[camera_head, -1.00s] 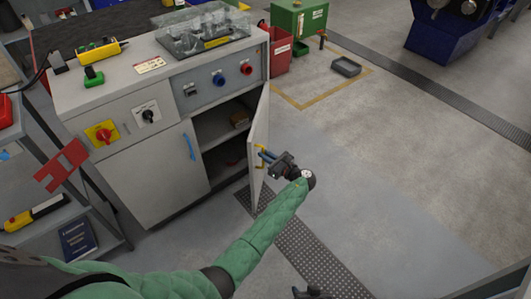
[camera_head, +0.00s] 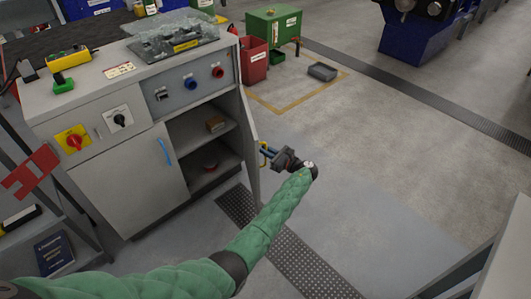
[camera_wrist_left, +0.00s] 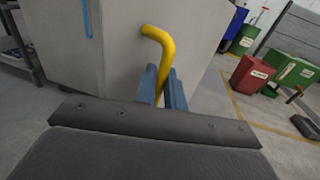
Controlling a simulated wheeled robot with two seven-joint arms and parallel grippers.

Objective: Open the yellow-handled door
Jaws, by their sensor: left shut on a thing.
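The yellow-handled door (camera_head: 249,150) of the grey cabinet stands swung open, seen nearly edge-on at the cabinet's right side in the head view. Its yellow handle (camera_wrist_left: 160,50) shows large in the left wrist view, with its lower part between the blue fingers. My left gripper (camera_head: 266,152) is shut on this handle, and its fingers also show in the left wrist view (camera_wrist_left: 163,88). My right gripper is out of view.
The blue-handled door (camera_head: 125,185) beside the opening is closed. A red bin (camera_head: 254,62), a green cabinet (camera_head: 272,27) and a grey tray (camera_head: 322,71) stand behind on the floor. The floor right of my left arm is clear. A pale panel edge (camera_head: 505,255) is at lower right.

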